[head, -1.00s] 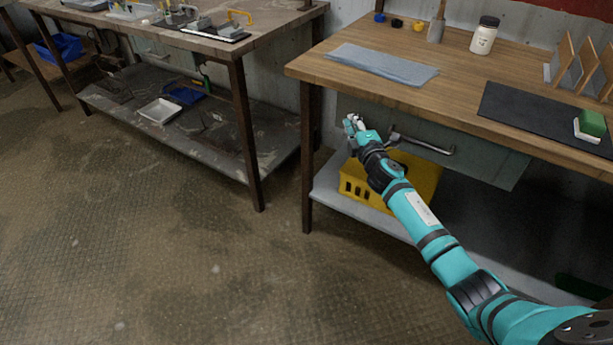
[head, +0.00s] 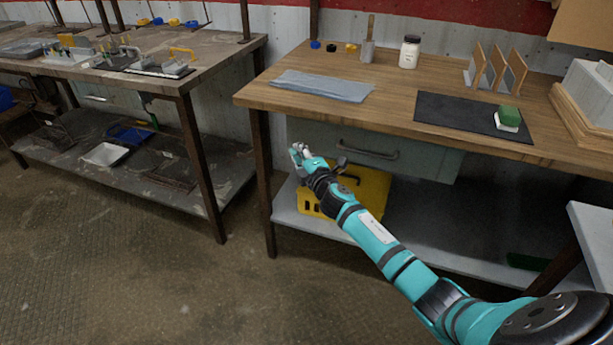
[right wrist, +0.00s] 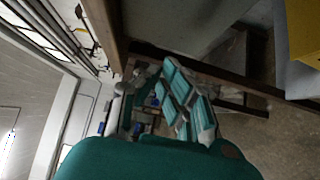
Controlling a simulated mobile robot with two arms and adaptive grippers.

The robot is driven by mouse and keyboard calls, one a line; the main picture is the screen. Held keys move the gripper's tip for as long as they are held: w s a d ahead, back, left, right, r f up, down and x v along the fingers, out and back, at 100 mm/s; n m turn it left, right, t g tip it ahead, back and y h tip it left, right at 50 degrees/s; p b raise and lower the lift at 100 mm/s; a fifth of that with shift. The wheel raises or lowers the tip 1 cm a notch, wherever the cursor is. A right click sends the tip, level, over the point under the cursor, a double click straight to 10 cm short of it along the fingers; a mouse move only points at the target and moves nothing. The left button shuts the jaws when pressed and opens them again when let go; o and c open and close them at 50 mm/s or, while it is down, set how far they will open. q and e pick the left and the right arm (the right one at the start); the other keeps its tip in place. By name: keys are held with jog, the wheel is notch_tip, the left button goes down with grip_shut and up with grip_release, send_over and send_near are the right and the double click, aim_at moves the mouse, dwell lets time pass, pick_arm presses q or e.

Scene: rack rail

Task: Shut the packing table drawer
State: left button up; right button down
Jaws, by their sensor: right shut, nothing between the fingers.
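The packing table (head: 445,85) has a wooden top. Its grey-green drawer (head: 425,162) sits below the front edge, with a dark bar handle (head: 368,152). The drawer front looks flush or nearly flush under the top; I cannot tell whether a small gap is left. My right gripper (head: 301,153) is shut and empty, in front of the drawer front's left end and left of the handle. I cannot tell whether it touches the front. My left gripper is out of view.
A yellow crate (head: 372,190) stands on the lower shelf (head: 440,245) behind my right arm. A blue-grey cloth (head: 322,86), a dark mat (head: 455,112) and a white jar (head: 409,52) are on the tabletop. Another workbench (head: 190,75) stands at left. Floor between is clear.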

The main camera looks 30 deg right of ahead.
jog(key=s, duration=0.9)
jog(key=s+a+f+m+g, duration=0.2)
jog(key=s+f+m+g, duration=0.15)
jog(key=s+f, duration=0.6)
jog(key=s+a+f+m+g, duration=0.25)
jog(key=s+f+m, duration=0.2)
jog(key=f, duration=0.95)
jog(key=s+a+f+m+g, duration=0.1)
jog(key=s+f+m+g, duration=0.25)
jog(key=s+f, duration=0.6)
jog(key=s+a+f+m+g+y+p, duration=0.1)
jog(key=s+a+f+m+g, duration=0.2)
jog(key=s+f, duration=0.45)
jog(key=s+a+f+m+g+p, duration=0.1)
jog(key=s+a+f+g, duration=0.35)
jog(key=s, duration=0.65)
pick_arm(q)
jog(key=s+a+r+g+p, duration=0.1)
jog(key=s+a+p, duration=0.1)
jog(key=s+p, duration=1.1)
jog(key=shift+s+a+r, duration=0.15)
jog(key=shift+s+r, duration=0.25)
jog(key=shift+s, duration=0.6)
pick_arm(e)
jog(key=s+d+r, duration=0.2)
jog(key=s+r, duration=0.1)
jog(key=s, duration=0.9)
jog(key=shift+r+n, duration=0.35)
jog(key=shift+r, duration=0.05)
